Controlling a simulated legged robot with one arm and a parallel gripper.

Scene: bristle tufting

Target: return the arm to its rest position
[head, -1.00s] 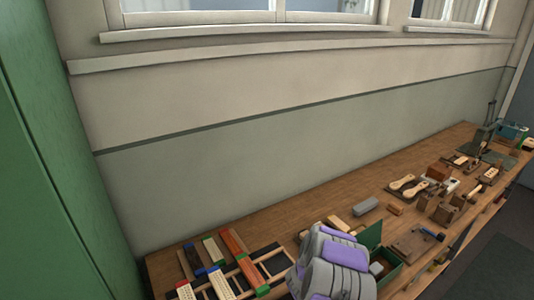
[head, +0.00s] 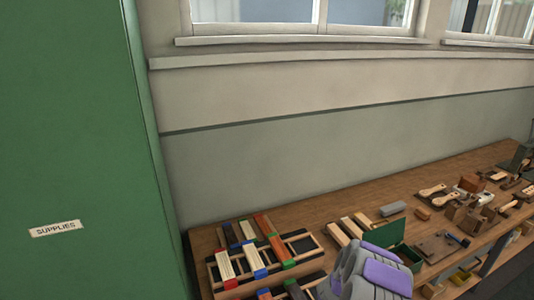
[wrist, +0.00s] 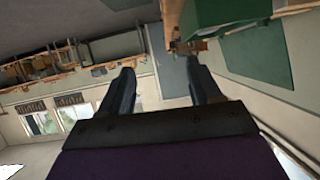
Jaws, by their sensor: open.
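My arm (head: 372,268), grey with purple panels, shows folded at the bottom of the head view, in front of the workbench. My gripper is out of sight in the head view. In the wrist view my gripper (wrist: 158,80) shows two dark fingers held well apart, with nothing between them. The wrist view is turned over, so the room appears upside down beyond the fingers.
A long wooden workbench (head: 320,205) runs along the wall, with coloured-end brush blocks in a rack (head: 298,238) at its left, a green box (head: 400,258) and wooden tools. A tall green supplies cabinet (head: 90,130) stands at the left.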

